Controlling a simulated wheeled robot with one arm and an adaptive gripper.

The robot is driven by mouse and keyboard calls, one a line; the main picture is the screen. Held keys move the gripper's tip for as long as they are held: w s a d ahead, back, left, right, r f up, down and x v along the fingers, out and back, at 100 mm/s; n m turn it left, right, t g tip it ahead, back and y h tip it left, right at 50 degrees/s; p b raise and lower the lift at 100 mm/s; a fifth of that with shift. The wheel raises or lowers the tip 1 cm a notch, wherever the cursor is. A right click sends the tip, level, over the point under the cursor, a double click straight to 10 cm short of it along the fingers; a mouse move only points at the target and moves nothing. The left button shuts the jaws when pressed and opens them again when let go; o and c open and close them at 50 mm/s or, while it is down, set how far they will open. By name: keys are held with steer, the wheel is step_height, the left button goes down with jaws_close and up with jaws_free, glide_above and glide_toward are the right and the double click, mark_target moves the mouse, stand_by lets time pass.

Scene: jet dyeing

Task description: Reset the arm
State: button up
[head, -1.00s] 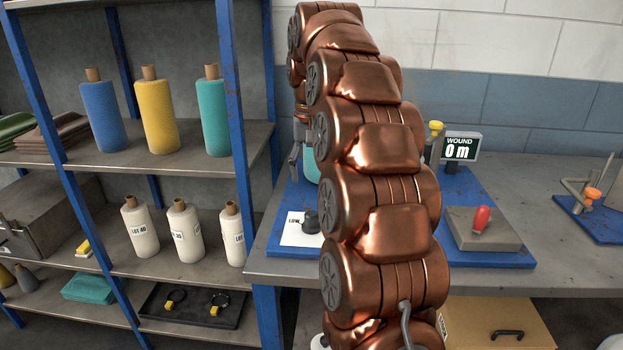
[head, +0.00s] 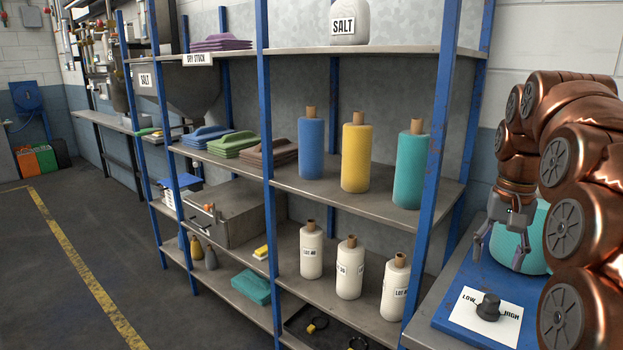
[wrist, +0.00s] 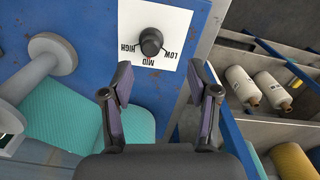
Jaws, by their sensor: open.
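My copper-coloured arm stands at the right of the head view. My gripper (head: 503,240) hangs from its end above the blue panel, in front of a teal rounded object (head: 526,238). In the wrist view my gripper (wrist: 162,85) has its two fingers spread apart with nothing between them. Just beyond the fingertips is a black knob (wrist: 151,42) on a white card marked LOW, MID and HIGH. The knob also shows in the head view (head: 488,306), below the gripper and apart from it.
A blue-framed shelf (head: 266,130) holds blue, yellow and teal cones, white LOT cones (head: 350,268) and folded cloth (head: 233,144). A white SALT container (head: 349,22) stands on top. The workbench (head: 425,325) adjoins the shelf. Open floor (head: 70,260) with a yellow line lies left.

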steer(key=s+a+f+n+p, duration=0.2)
steer(key=s+a+n+p, duration=0.15)
steer(key=s+a, duration=0.95)
steer(key=s+a+f+n+p, duration=0.1)
steer(key=s+a+f+p, duration=0.1)
steer(key=s, duration=0.6)
steer(key=s+a+f+n+g+p, duration=0.1)
steer(key=s+a+f+p, duration=0.1)
steer(key=s+f, duration=0.3)
steer(key=s+a, duration=0.1)
steer(key=s, duration=0.2)
steer(key=shift+s+a+g, duration=0.15)
steer(key=shift+s+g, duration=0.05)
steer(key=shift+g, duration=0.1)
